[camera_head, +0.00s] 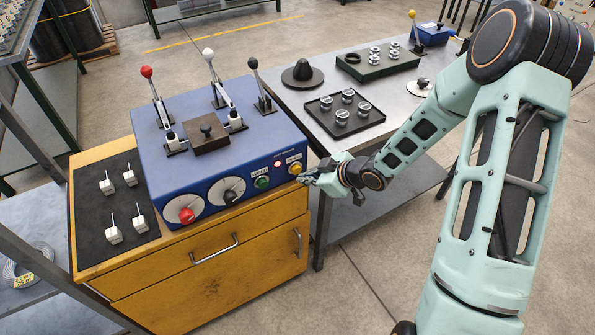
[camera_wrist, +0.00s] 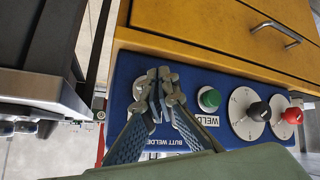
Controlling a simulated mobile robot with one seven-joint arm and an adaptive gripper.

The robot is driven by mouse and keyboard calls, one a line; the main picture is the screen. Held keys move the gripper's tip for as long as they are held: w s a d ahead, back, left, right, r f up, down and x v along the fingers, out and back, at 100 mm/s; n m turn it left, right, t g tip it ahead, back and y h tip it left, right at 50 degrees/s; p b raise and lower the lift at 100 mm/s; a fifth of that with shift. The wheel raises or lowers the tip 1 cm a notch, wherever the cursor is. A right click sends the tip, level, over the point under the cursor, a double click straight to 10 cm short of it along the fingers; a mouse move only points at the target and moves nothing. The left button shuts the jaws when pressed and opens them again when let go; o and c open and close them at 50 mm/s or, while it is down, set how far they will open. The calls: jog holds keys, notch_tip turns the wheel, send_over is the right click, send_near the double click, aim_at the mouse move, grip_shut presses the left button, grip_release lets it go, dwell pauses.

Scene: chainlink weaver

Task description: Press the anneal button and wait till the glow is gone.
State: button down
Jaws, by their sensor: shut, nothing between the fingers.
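The blue butt welder (camera_head: 215,135) sits on a yellow cabinet. Its front panel has a yellow button (camera_head: 295,169) at the right end, under a small label I take as the anneal one. A green weld button (camera_head: 262,183) is to its left; it also shows in the wrist view (camera_wrist: 209,99). My gripper (camera_head: 304,179) is shut and empty, its tips right in front of and just below the yellow button. In the wrist view the closed fingers (camera_wrist: 160,86) cover the yellow button, so I cannot tell whether they touch it. No glowing metal is visible.
A small red-ringed round fitting (camera_head: 277,163) is above the two buttons. A red knob (camera_head: 187,215) and a black dial knob (camera_head: 230,196) are further left. Levers stand on top of the welder. A grey table (camera_head: 310,120) with trays is close behind my arm.

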jog(key=s+d, duration=0.1)
jog(key=s, duration=0.1)
jog(key=s+d, duration=0.2)
jog(key=shift+s, duration=0.1)
dwell(0.3)
dwell(0.7)
